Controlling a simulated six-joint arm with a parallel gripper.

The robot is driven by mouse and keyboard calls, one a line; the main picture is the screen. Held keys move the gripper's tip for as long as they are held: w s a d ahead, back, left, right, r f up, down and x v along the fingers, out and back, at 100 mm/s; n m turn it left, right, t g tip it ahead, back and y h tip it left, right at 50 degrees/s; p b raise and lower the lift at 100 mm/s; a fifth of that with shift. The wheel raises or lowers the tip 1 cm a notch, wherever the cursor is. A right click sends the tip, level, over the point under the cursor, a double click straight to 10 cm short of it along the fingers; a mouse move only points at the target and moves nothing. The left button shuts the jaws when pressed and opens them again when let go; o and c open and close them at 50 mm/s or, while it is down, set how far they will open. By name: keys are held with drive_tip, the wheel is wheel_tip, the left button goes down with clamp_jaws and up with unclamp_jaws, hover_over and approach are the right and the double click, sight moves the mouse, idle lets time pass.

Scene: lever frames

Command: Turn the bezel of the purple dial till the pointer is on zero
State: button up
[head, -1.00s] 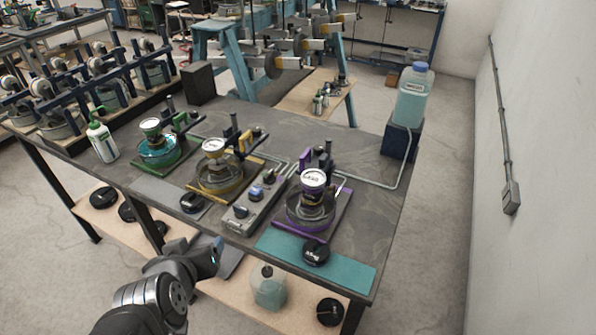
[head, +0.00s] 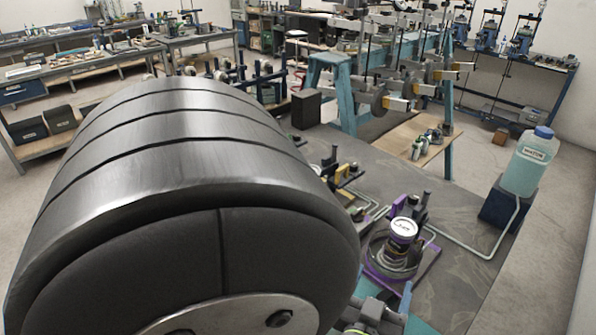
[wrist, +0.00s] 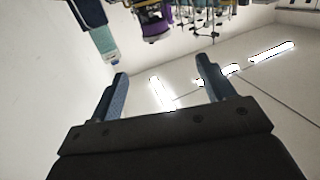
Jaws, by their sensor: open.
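The purple dial (head: 404,228) stands upright on its purple-edged stand near the front of the bench, in the head view. Its white face is tilted up, but the pointer and marks are too small to read. In the wrist view the purple dial (wrist: 154,28) hangs upside down at the top edge, seen from the side and partly cut off. My gripper (wrist: 161,67) is open, with nothing between its two blue fingers. It is apart from the dial; in the head view it shows at the bottom, on the near side of the dial, partly hidden by my arm.
A clear bottle with a blue cap (head: 528,162) stands on a dark block at the right. A tube (head: 470,249) runs from it across the bench. My arm link hides the left of the bench. Bare bench top (head: 460,285) lies right of the dial.

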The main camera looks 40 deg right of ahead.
sight(402, 236)
drive_tip(key=x, duration=1.7)
drive_tip(key=shift+s+d+r, duration=0.15)
drive_tip(key=shift+s+r, duration=0.2)
drive_tip(key=c, duration=1)
